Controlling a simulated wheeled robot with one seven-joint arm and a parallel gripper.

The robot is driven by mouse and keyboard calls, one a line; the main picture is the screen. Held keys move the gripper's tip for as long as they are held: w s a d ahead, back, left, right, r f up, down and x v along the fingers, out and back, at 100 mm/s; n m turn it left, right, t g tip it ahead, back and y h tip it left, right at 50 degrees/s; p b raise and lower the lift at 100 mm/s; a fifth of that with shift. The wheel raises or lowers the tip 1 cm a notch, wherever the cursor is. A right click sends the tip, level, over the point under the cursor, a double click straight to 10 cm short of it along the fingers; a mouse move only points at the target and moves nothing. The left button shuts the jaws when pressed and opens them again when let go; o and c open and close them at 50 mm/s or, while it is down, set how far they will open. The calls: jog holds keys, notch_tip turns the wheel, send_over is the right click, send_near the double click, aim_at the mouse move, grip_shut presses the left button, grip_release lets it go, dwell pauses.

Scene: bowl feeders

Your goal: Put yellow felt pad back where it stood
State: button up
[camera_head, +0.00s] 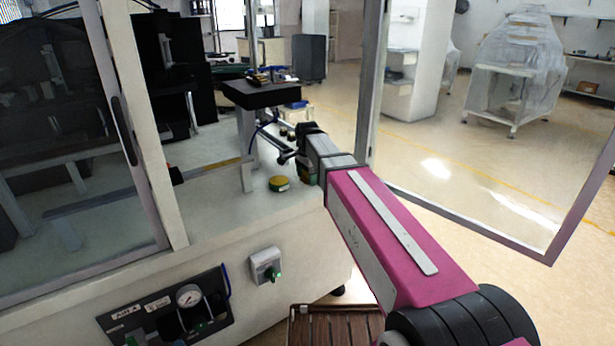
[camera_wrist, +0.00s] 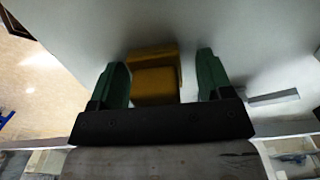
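The yellow felt pad (camera_wrist: 155,86) seems to be the yellow blocky shape between my fingers in the wrist view. A second yellow face shows just beyond it; I cannot tell whether it belongs to the same piece. My gripper (camera_wrist: 161,72) has its two green fingers apart, with a gap on each side of the yellow shape. In the head view my gripper (camera_head: 305,172) is low over the pale machine deck, mostly hidden by its own body. The pad between the fingers is not clear there.
A dark raised platform (camera_head: 262,94) with small parts stands behind. The cabinet's post (camera_head: 140,125) is to the left, and an open framed door (camera_head: 480,226) to the right.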

notch_tip(320, 180, up, 12)
jog(key=shift+r, duration=0.2)
dwell(0.6)
jog(key=shift+f, duration=0.1)
